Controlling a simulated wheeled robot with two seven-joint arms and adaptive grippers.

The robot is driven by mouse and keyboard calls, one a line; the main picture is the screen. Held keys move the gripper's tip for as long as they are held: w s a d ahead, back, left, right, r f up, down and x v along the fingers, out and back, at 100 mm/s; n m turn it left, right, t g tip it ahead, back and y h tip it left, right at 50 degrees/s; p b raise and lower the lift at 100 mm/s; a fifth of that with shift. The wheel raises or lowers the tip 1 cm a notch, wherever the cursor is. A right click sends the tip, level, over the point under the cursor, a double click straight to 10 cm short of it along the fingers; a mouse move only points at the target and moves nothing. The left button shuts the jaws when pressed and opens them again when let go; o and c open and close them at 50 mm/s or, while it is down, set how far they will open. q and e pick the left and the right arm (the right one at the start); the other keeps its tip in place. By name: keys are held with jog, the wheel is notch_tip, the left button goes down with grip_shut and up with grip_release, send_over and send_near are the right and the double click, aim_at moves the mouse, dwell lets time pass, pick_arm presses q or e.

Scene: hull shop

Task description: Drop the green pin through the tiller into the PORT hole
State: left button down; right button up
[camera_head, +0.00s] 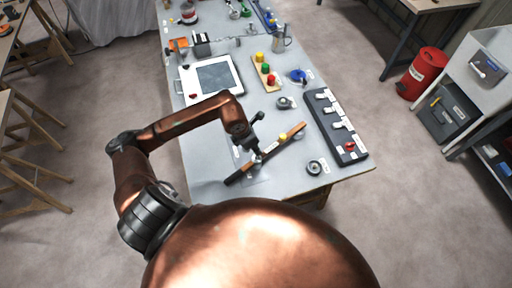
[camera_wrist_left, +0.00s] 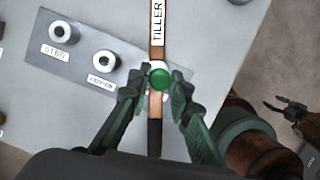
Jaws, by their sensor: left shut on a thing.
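My left gripper (camera_wrist_left: 158,98) is shut on the green pin (camera_wrist_left: 160,77), whose round head shows between the fingers in the left wrist view. The pin is over the tiller (camera_wrist_left: 156,54), a wooden bar with a TILLER label and a black grip. A pale collar shows around the pin; I cannot tell how deep it sits. Two round metal bosses stand left of the tiller, one labelled STBD (camera_wrist_left: 62,32), the other with a blurred label (camera_wrist_left: 104,61). The PORT hole is not visible. In the head view my left gripper (camera_head: 256,157) is at the tiller (camera_head: 240,174). My right gripper (camera_wrist_left: 278,106) is open and empty, off the table.
A round metal fitting (camera_head: 315,167) and a black switch panel (camera_head: 338,125) lie to the right. A board (camera_head: 259,81) with coloured knobs and a white framed screen (camera_head: 238,92) lie farther back. The table's front edge is close.

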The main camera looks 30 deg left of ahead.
pick_arm(q)
jog(key=shift+f+b, duration=2.5)
jog(key=shift+f, duration=0.15)
dwell(1.0)
dwell(0.4)
jog(key=c, duration=1.7)
grip_release()
jog(key=o, duration=0.4)
jog(key=shift+o, duration=0.2)
jog(key=shift+r, duration=0.1)
jog(key=shift+r+p, duration=2.15)
jog(key=shift+r, duration=1.8)
